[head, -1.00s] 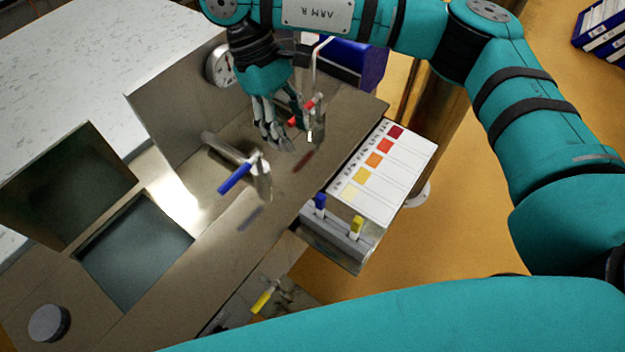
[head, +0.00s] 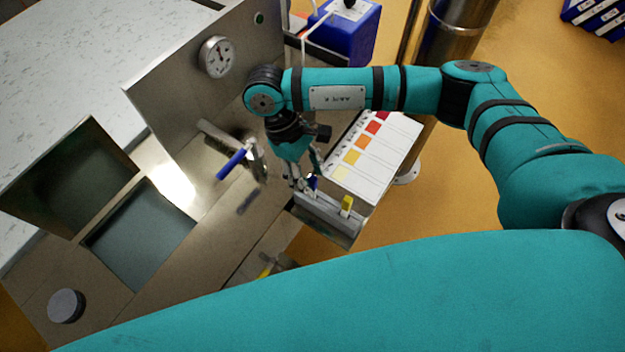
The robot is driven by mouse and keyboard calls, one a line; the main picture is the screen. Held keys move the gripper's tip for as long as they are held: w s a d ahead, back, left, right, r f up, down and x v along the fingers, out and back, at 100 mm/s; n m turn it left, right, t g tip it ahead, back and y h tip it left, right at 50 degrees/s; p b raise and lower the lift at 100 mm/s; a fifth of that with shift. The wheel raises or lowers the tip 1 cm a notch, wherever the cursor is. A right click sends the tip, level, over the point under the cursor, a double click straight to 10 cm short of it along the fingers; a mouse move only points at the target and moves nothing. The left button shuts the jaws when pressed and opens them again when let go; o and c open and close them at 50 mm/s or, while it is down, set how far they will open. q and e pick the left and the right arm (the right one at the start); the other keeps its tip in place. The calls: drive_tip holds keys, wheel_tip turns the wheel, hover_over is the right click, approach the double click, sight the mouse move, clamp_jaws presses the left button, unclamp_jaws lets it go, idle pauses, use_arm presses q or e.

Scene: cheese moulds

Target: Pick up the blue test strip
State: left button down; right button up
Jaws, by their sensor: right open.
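The blue test strip (head: 314,181) stands upright in a slot of a grey holder (head: 322,218). Only a small blue part of it shows, since my right gripper is in front of it. My right gripper (head: 306,186) is open and points down at the strip, with its fingers around or just beside it; I cannot tell if they touch. A yellow strip (head: 346,205) stands in the same holder, to the right. My left gripper is not in view.
A colour chart (head: 384,155) lies behind the holder. A blue-handled valve (head: 232,164) stands to the left on the steel surface. A gauge (head: 216,57) is on the upright panel. A yellow handle (head: 266,268) shows below, and a blue box (head: 345,38) stands behind.

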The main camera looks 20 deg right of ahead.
drive_tip(key=shift+s+d+f, duration=0.2)
drive_tip(key=shift+s+f, duration=0.05)
drive_tip(key=shift+f, duration=0.2)
drive_tip(key=shift+s+d+f, duration=0.1)
drive_tip(key=shift+s+f, duration=0.05)
drive_tip(key=shift+f, duration=0.35)
drive_tip(key=c, duration=0.8)
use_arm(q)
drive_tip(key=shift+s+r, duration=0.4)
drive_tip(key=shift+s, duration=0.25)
